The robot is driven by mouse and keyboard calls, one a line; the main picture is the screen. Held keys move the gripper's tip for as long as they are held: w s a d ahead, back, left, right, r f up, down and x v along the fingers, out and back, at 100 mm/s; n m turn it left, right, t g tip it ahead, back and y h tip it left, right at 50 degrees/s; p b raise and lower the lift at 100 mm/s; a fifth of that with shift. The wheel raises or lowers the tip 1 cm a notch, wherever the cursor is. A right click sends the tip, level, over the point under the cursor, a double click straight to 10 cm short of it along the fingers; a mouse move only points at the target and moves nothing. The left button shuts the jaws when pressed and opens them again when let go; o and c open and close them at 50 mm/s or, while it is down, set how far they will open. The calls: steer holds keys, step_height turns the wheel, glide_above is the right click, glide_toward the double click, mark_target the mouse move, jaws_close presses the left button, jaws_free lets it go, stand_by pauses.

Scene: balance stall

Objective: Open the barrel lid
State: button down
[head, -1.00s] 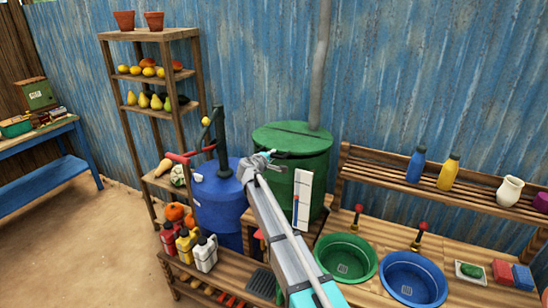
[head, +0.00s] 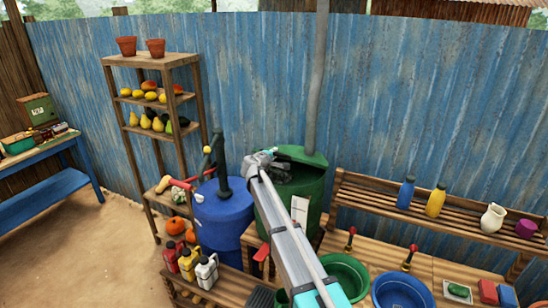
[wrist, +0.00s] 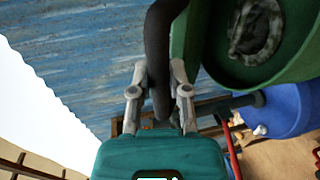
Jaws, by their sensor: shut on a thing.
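The green barrel (head: 312,198) stands against the blue wall, right of the blue drum. Its green lid (head: 302,155) is raised at the back, and a dark opening (head: 285,176) shows below it. In the wrist view the open green barrel (wrist: 300,72) is at upper right with a grey, round patch (wrist: 256,28) inside. My gripper (head: 263,156) is at the left of the lid. In the wrist view my gripper (wrist: 159,90) is shut on a dark curved bar (wrist: 160,50), apparently the lid's handle. How the bar joins the lid is not clear.
The blue drum (head: 222,215) with a dark pump is close on the left. A grey pipe (head: 318,80) rises behind the lid. Green (head: 345,272) and blue basins (head: 400,292) sit on the right bench. Jerrycans (head: 206,273) stand at front left.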

steer(key=w+d+r+p, duration=0.2)
steer(key=w+r+p, duration=0.5)
steer(key=w+r, duration=0.1)
steer(key=shift+d+r+p, duration=0.2)
steer(key=shift+d+p, duration=0.1)
steer(key=shift+d, duration=0.1)
steer(key=shift+w, duration=0.1)
steer(key=c, duration=0.6)
jaws_free()
steer(key=shift+c, duration=0.3)
